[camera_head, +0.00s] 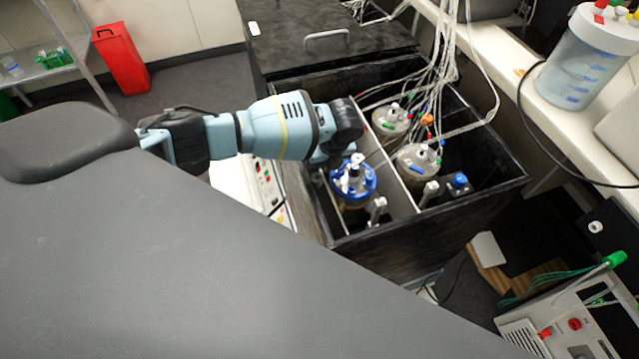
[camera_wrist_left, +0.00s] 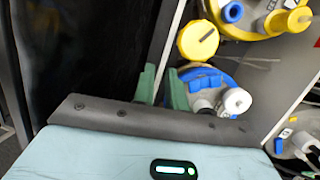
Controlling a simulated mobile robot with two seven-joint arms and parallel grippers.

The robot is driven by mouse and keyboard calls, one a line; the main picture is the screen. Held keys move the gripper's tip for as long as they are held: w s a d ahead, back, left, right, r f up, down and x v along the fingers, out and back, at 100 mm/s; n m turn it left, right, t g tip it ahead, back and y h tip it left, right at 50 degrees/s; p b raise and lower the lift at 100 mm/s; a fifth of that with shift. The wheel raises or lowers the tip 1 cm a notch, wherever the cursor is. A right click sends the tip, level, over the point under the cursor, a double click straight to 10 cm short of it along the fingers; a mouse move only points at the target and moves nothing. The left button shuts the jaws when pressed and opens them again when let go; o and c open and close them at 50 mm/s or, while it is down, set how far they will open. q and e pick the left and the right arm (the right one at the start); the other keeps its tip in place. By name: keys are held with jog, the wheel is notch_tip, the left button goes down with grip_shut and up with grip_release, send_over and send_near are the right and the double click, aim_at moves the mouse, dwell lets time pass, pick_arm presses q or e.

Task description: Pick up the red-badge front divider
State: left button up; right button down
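Pale upright dividers stand in the black box; one (camera_head: 400,185) shows in the head view between the blue-lidded vessel (camera_head: 353,183) and the other vessels. A thin pale panel edge (camera_wrist_left: 172,35) runs down the left wrist view, left of the blue-lidded vessel (camera_wrist_left: 215,88). My left gripper (camera_wrist_left: 163,75) has two green fingers with a narrow gap between them, and the panel edge runs down toward that gap. I cannot tell whether they touch it. In the head view its fingers are hidden behind my wrist. My right gripper is not in view.
More vessels (camera_head: 418,160) with cables and tubes fill the box's right side. A yellow round knob (camera_wrist_left: 198,40) stands just beyond the left fingers. A black wall (camera_wrist_left: 85,50) is close on their left. A red bin (camera_head: 121,58) stands far left on the floor.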

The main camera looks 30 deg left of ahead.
pick_arm(q)
grip_shut()
jog(key=shift+r, duration=0.1)
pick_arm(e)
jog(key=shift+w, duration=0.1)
